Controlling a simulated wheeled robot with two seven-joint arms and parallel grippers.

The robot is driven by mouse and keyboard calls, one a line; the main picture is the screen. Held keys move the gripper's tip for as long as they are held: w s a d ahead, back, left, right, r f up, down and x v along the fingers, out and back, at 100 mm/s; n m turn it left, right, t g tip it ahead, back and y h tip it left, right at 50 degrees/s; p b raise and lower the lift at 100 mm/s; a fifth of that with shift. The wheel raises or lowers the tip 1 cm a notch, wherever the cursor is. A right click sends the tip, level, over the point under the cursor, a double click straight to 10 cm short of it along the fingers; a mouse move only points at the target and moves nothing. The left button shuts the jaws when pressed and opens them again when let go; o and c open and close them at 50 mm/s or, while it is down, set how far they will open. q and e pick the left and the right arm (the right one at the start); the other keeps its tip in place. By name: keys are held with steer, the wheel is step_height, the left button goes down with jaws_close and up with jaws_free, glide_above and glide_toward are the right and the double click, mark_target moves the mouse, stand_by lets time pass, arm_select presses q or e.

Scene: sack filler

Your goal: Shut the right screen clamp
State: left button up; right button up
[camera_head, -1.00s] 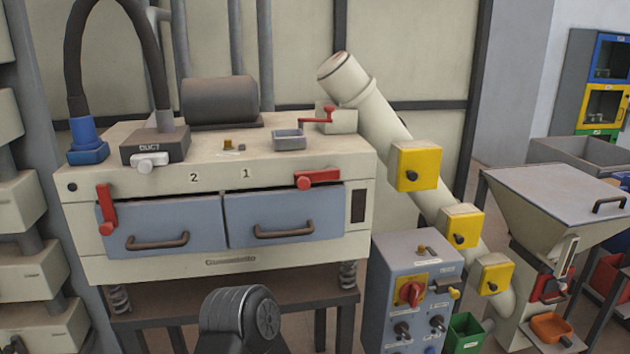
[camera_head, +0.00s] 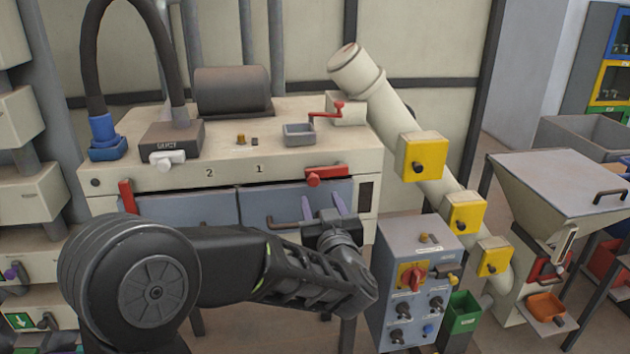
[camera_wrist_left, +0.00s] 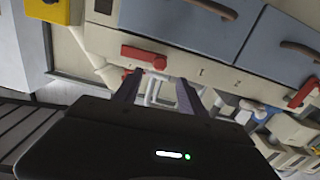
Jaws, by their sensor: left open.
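The right screen clamp (camera_head: 326,174) is a red lever lying almost level above the right blue-grey drawer (camera_head: 285,202), its round pivot at the left end. The left clamp (camera_head: 126,196) is a red lever standing upright; its lower part is hidden behind my arm. My left gripper (camera_head: 323,204) is open and empty, its two pale purple fingers pointing up just below the right clamp. In the left wrist view the right clamp (camera_wrist_left: 145,57) lies just beyond the fingertips (camera_wrist_left: 160,82), not between them. My right gripper is not in view.
A grey control box (camera_head: 415,270) with knobs stands close right of my gripper. A slanted cream pipe (camera_head: 395,122) with yellow boxes rises behind it. A small grey tray (camera_head: 299,134) and a red crank (camera_head: 328,111) sit on the machine's top.

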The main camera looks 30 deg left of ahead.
mark_target(314, 182)
arm_select(q)
steer(key=shift+r, duration=0.1)
stand_by(0.3)
steer(key=p+x, duration=0.2)
steer(key=x, duration=0.5)
steer(key=shift+w+a, duration=0.2)
steer(key=shift+w, duration=0.1)
jaws_close()
stand_by(1.2)
